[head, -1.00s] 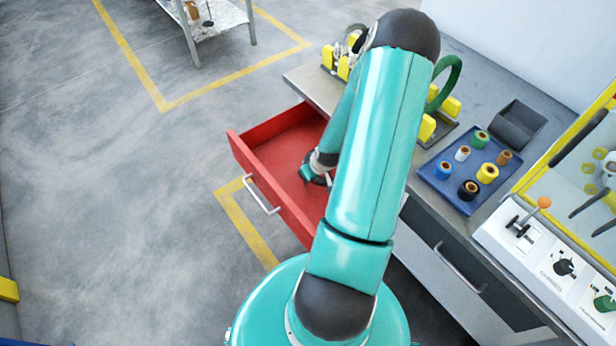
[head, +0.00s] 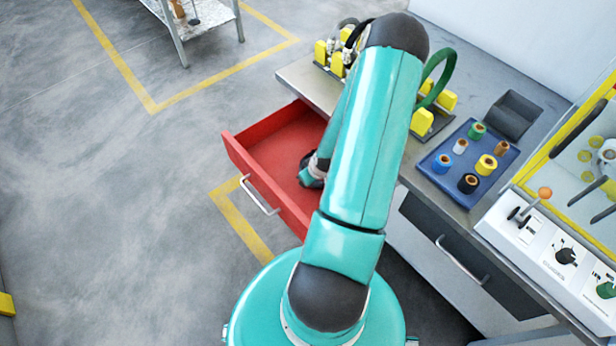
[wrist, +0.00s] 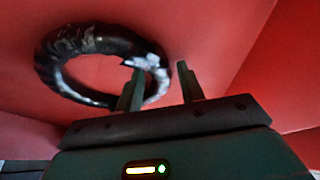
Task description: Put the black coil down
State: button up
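The black coil (wrist: 75,42) is a glossy ring in the wrist view, inside the open red drawer (head: 262,135). My gripper (wrist: 160,70) is open, with its two fingers apart. The left finger overlaps the ring's opening, and the coil's right rim shows between the fingers. A gap shows between that rim and the right finger. I cannot tell whether the left finger touches the coil. In the head view my arm reaches down into the drawer and hides much of the gripper and coil.
On the grey bench, a blue tray (head: 440,187) holds several small spools, beside a dark bin (head: 512,115). A green coil (head: 441,76) hangs on a yellow-posted stand. A control panel (head: 552,248) lies at right. The floor left of the drawer is clear.

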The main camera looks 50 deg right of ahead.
dwell(0.3)
jog(key=v, duration=1.2)
jog(key=w+a+r+n+g+h, duration=0.1)
jog(key=w+a+r, duration=0.3)
jog(key=a+r, duration=0.5)
jog(key=w+a+r+n+h, duration=0.1)
jog(key=w+a+r, duration=0.45)
jog(key=r, duration=0.85)
jog(key=s+a+r+y, duration=0.1)
jog(key=s+a+r, duration=0.1)
jog(key=a+r, duration=0.2)
jog(key=s+a+r+t+y, duration=0.1)
jog(key=a+r, duration=0.3)
jog(key=a, duration=0.4)
jog(key=s+a+r+t+y, duration=0.1)
jog(key=s+a+r, duration=0.3)
jog(key=a, duration=0.2)
jog(key=shift+s+a+r+n, duration=0.1)
jog(key=shift+a+r+n, duration=0.1)
jog(key=shift+r+n, duration=0.1)
